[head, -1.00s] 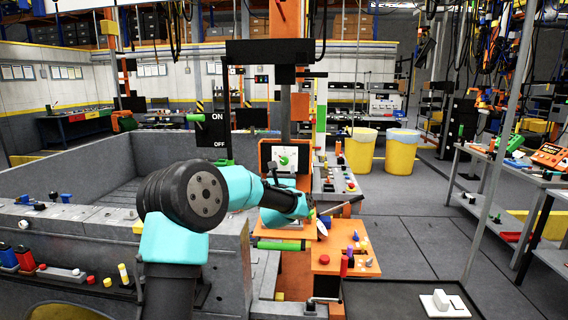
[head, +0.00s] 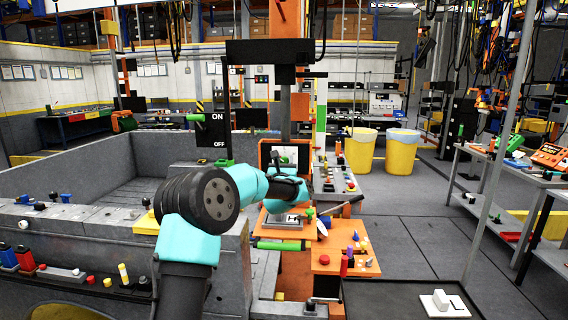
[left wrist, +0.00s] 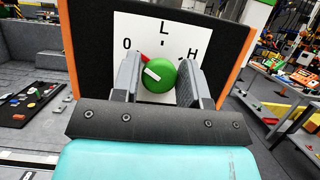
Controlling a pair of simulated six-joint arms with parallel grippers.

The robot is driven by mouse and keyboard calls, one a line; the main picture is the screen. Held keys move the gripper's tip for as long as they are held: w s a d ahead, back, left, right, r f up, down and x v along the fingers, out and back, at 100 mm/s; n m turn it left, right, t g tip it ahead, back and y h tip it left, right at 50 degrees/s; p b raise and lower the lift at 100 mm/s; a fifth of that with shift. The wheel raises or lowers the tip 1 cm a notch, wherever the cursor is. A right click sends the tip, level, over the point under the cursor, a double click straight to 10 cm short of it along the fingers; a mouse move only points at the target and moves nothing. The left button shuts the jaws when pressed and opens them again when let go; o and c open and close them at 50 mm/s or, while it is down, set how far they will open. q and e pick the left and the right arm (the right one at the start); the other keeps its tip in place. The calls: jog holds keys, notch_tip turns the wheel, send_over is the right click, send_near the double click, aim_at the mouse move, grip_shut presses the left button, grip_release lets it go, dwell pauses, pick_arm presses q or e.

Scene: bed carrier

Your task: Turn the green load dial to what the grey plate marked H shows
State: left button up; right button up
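The green load dial (left wrist: 162,77) sits on a white face (left wrist: 187,33) marked 0, L and H. A white bar on the dial slants to its upper left, roughly on the 0 side, with a red mark just above. My left gripper (left wrist: 161,78) is open, one finger on each side of the dial; I cannot tell whether they touch it. In the head view my left gripper (head: 296,168) is in front of the dial box (head: 265,153) and hides the dial. The grey plate (head: 283,222) marked H lies below, partly behind my arm. My right gripper is not in view.
An orange panel (head: 335,262) with several small knobs stands below right of the dial. A green bar (head: 282,245) crosses below the plate. A dark tray (head: 395,300) with a white switch is at the front right. Open floor (head: 410,215) lies to the right.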

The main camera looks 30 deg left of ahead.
pick_arm(q)
jog(key=c, duration=0.5)
jog(key=shift+m, duration=0.4)
jog(key=m+h, duration=0.2)
jog(key=m, duration=0.1)
jog(key=m+h, duration=0.1)
jog(key=m, duration=0.3)
jog(key=shift+t+h, duration=0.4)
jog(key=m+h, duration=0.1)
jog(key=m, duration=0.2)
jog(key=m+h, duration=0.2)
jog(key=m, duration=0.2)
jog(key=shift+g, duration=0.4)
jog(key=m+g, duration=0.1)
jog(key=m, duration=0.2)
jog(key=m+g+h, duration=0.1)
jog(key=m, duration=0.2)
jog(key=shift+m+h, duration=0.3)
jog(key=shift+m, duration=0.1)
jog(key=m+g, duration=0.1)
jog(key=m, duration=0.2)
jog(key=shift+m+g, duration=0.6)
jog(key=shift+m, duration=0.3)
